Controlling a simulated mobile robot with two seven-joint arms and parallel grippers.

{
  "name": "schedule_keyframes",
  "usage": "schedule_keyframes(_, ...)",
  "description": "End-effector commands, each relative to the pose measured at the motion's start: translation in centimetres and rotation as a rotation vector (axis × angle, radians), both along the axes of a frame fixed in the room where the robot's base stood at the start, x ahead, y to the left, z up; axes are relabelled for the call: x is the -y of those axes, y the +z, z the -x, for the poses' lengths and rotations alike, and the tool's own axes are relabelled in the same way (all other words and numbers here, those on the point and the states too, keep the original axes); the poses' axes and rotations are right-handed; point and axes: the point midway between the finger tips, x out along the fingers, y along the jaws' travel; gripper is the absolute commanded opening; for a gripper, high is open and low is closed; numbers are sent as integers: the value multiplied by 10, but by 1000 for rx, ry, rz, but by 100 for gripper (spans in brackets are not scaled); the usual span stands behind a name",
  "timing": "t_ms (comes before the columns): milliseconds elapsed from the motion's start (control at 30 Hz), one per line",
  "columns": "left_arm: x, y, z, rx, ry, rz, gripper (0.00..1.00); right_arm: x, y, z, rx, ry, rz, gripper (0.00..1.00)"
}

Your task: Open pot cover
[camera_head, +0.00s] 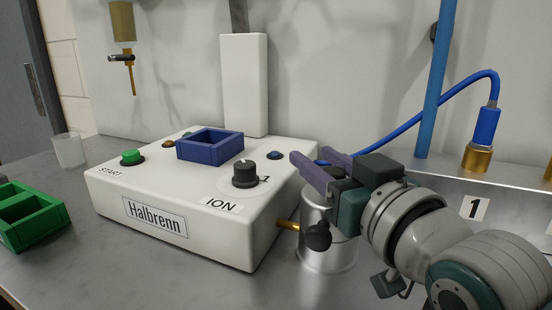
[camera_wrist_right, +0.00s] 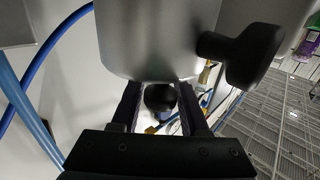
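The pot is a grey metal cylinder (camera_head: 325,255) in the right half of the head view, with a black side knob (camera_head: 317,236). It also fills the top of the right wrist view (camera_wrist_right: 155,40), with its side knob (camera_wrist_right: 255,55) at the right. A round black knob (camera_wrist_right: 160,97) shows at the pot's cover end. My right gripper (camera_head: 317,160) is over the pot and hides its top in the head view. In the wrist view, its fingers (camera_wrist_right: 158,105) are apart, one on each side of the round knob, with gaps visible. My left gripper is not in view.
A white machine (camera_head: 180,232) with a dial (camera_head: 245,174) and blue square frame (camera_head: 210,147) stands left of the pot. A green tray (camera_head: 32,228) and a cup (camera_head: 69,150) are at the far left. A blue hose (camera_head: 425,92) runs behind my right arm.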

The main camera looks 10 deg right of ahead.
Motion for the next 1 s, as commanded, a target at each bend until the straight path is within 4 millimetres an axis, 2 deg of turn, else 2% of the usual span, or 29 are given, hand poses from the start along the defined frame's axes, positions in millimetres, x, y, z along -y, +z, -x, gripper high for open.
schedule_keyframes(67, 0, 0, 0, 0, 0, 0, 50, 0, 0, 0, 0, 0, 0, 34)
schedule_keyframes(367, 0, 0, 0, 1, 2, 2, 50, 0, 0, 0, 0, 0, 0, 0)
schedule_keyframes(1000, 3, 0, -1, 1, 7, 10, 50, 0, 0, 0, 0, 0, 0, 0)
